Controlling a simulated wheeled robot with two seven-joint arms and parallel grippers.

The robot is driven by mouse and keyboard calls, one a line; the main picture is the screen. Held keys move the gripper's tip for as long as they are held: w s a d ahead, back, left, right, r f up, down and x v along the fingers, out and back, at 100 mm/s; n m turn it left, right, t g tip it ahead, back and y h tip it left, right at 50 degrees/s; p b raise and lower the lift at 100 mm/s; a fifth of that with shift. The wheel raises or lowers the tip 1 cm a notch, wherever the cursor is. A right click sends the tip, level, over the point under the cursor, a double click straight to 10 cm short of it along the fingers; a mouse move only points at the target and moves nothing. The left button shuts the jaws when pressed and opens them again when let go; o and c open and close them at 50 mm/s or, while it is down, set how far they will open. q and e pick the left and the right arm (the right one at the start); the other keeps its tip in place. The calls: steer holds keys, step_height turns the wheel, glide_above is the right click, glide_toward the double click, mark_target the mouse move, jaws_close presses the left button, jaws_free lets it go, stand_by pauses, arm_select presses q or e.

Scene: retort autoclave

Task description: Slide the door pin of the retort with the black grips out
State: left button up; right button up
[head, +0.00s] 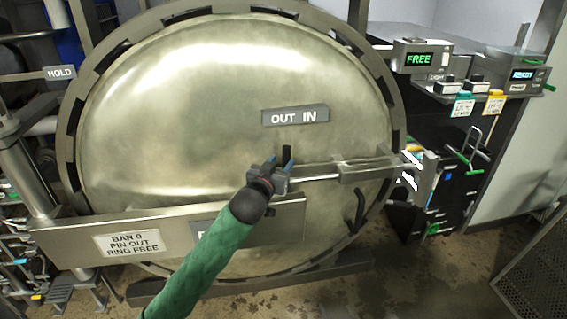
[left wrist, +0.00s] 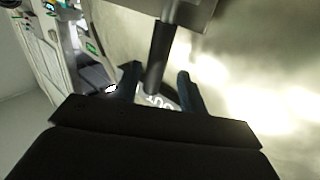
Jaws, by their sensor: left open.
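The retort's big round steel door (head: 200,110) fills the middle of the head view. The door pin (head: 318,178) is a bright horizontal rod that runs into a steel block (head: 368,172) at the door's right. Its upright black grip (head: 286,152) stands at the rod's left end, below the "OUT IN" plate (head: 296,116). My left gripper (head: 280,166) is open at this grip. In the left wrist view the black grip (left wrist: 160,52) reaches between the two fingers of my left gripper (left wrist: 160,84), with gaps visible. Contact cannot be told. My right gripper is out of view.
A plate reading "BAR 0 PIN OUT RING FREE" (head: 128,243) is on the crossbar (head: 75,240). Another black handle (head: 360,211) sits lower right on the door. A box display reads "FREE" (head: 419,59). Green-gripped handles (head: 470,160) are on the dark unit at right.

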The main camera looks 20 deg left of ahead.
arm_select(q)
steer(key=shift+s+b, duration=0.65)
steer(key=shift+s, duration=1.65)
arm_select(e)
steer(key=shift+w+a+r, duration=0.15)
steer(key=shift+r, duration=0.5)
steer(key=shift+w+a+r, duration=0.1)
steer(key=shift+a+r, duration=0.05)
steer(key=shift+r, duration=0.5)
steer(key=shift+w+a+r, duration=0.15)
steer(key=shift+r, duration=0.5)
